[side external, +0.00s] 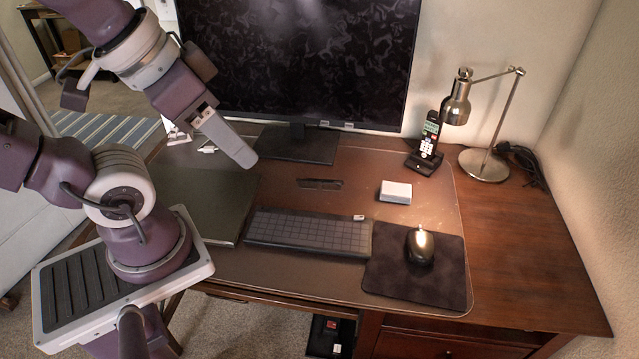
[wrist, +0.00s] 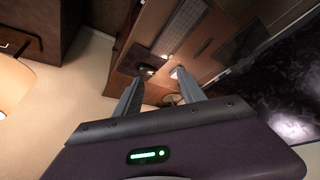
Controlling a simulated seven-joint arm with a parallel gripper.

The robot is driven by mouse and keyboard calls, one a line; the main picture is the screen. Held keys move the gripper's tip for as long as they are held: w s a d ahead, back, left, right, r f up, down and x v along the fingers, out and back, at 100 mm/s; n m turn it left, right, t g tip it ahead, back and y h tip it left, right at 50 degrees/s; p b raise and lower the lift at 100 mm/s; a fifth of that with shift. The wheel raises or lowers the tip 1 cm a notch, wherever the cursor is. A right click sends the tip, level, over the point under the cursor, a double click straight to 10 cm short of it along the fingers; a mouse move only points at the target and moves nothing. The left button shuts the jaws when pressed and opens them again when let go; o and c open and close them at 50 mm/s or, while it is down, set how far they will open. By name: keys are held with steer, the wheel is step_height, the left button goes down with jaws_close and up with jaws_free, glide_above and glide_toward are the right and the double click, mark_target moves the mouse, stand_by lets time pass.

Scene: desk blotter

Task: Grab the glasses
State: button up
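A thin dark object (side external: 320,184) that looks like the folded glasses lies flat on the desk blotter, between the keyboard and the monitor stand. It is small, and its details are hard to make out. In the wrist view it seems to be the small dark mark (wrist: 205,46) beyond the right finger. My gripper (side external: 249,161) hangs over the left part of the desk, in front of the monitor, left of the dark object and apart from it. In the wrist view the two fingers of my gripper (wrist: 159,75) stand apart with nothing between them.
The monitor (side external: 300,60) stands close behind my gripper. A keyboard (side external: 308,232), a dark folder or pad (side external: 205,205), a white box (side external: 395,191), and a mouse (side external: 420,246) lie on the blotter. A phone (side external: 428,145) and lamp (side external: 484,164) stand at the back right.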

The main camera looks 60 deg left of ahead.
steer(key=w+f+n+g+h, duration=0.25)
steer(key=w+n+g, duration=0.2)
steer(key=w, duration=0.35)
steer(key=n+t+h, duration=0.6)
steer(key=n+h, duration=0.2)
steer(key=n, duration=1)
glide_above(324, 180)
steer(key=s, duration=0.4)
step_height(324, 180, down, 22)
steer(key=a+f+n+t, duration=0.1)
steer(key=f, duration=0.2)
steer(key=a+f+n+t+y, duration=0.1)
steer(key=f+n, duration=0.1)
steer(key=f, duration=0.1)
steer(key=s+a+f+n+t, duration=0.1)
steer(key=a+f+n, duration=0.1)
steer(key=f, duration=0.1)
steer(key=shift+a+y, duration=0.1)
steer(key=shift+y, duration=0.15)
steer(key=x, duration=0.6)
steer(key=shift+w+f, duration=0.15)
steer(key=shift+f, duration=0.1)
steer(key=shift+w+d+f, duration=0.1)
steer(key=shift+w+d, duration=0.1)
jaws_close()
